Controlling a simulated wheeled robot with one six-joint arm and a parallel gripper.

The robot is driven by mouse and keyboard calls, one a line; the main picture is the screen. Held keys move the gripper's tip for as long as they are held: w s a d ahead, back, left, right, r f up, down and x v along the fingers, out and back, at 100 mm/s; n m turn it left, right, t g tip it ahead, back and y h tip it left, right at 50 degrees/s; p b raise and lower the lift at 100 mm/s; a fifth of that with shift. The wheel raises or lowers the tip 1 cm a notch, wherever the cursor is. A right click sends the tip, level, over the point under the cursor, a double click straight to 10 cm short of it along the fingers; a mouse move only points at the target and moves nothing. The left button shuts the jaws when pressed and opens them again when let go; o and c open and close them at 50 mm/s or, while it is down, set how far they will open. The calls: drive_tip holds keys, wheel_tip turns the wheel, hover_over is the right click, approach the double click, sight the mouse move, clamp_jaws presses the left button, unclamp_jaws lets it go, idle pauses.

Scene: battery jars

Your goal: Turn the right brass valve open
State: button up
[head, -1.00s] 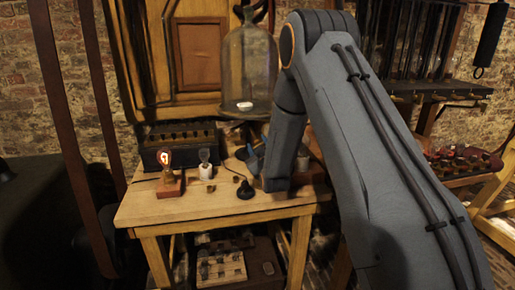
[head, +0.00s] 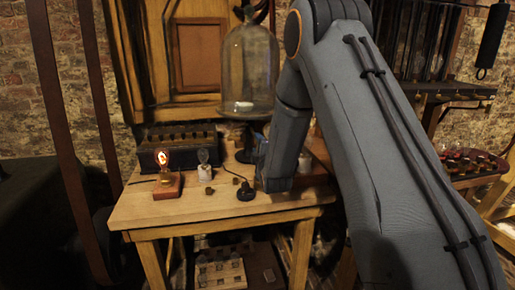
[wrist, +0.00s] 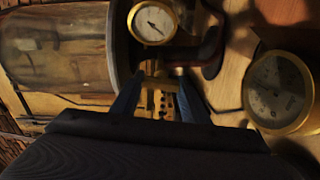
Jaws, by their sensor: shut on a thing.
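My gripper (wrist: 159,77) shows in the wrist view as two blue fingers, with a small gap between them. It is shut on a brass piece (wrist: 157,84), which looks like the valve; its handle shape and angle are too dark and small to tell. In the head view my own arm covers most of the gripper and the valve. I cannot tell there which of the brass valves it is.
In the wrist view, one brass-rimmed gauge (wrist: 153,22) is just beyond the fingers and another (wrist: 278,92) is at the right. A lit bulb (head: 163,160) and a black knob-like piece (head: 246,192) are on the table.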

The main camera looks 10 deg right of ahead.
drive_tip(key=shift+f+n, duration=0.1)
drive_tip(key=shift+n, duration=0.5)
drive_tip(key=o, duration=1.1)
drive_tip(key=shift+c, duration=0.2)
drive_tip(key=s+b, duration=0.1)
drive_tip(key=s, duration=0.7)
drive_tip(key=shift+b, duration=0.3)
drive_tip(key=shift+w, duration=0.1)
